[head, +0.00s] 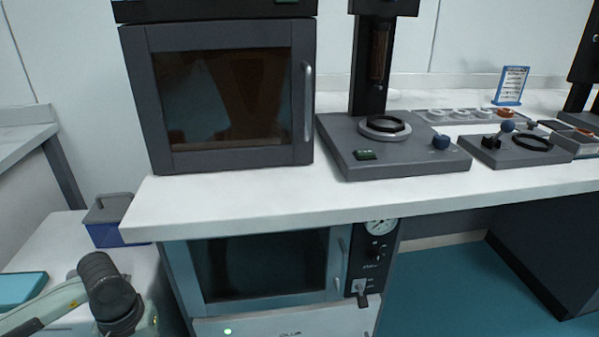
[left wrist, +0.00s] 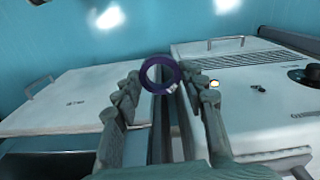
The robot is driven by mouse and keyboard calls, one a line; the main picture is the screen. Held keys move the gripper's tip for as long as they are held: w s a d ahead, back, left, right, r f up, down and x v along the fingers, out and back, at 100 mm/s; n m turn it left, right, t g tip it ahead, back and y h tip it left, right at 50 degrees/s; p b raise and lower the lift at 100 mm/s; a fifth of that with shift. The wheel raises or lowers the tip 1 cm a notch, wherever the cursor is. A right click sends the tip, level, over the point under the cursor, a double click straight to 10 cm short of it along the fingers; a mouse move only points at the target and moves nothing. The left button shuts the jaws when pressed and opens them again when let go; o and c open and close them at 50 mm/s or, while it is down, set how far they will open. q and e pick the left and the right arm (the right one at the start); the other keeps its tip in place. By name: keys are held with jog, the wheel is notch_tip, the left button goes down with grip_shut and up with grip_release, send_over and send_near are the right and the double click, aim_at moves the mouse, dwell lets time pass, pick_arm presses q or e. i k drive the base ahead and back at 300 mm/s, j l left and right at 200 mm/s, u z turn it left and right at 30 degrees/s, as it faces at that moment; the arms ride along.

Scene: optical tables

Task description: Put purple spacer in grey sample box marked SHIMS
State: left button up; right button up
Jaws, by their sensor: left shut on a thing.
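The purple spacer (left wrist: 144,74) is a dark purple ring, seen in the left wrist view. My left gripper (left wrist: 164,92) is shut on it, with the ring upright at the fingertips. In the head view only part of my left arm shows at the lower left; its gripper is out of that view. I cannot read a SHIMS mark anywhere. A small grey open box (head: 584,142) stands at the right edge of the bench in the head view, but I cannot tell whether it is the sample box. My right gripper is not in view.
A dark oven (head: 220,160) stands on the white bench (head: 250,200). Right of it are a stand with a grey base (head: 395,160), a grey control panel (head: 518,152) and a blue-framed sign (head: 511,86). A teal-framed cabinet (head: 265,297) sits below. The bench's front strip is clear.

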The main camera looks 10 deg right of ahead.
aim_at(575, 147)
jog(key=k+l, duration=0.1)
jog(key=l, duration=0.55)
jog(key=k+l, duration=0.1)
jog(key=l, duration=1.2)
jog(key=k+l+z, duration=0.1)
jog(key=l, duration=0.85)
jog(key=k+z, duration=0.05)
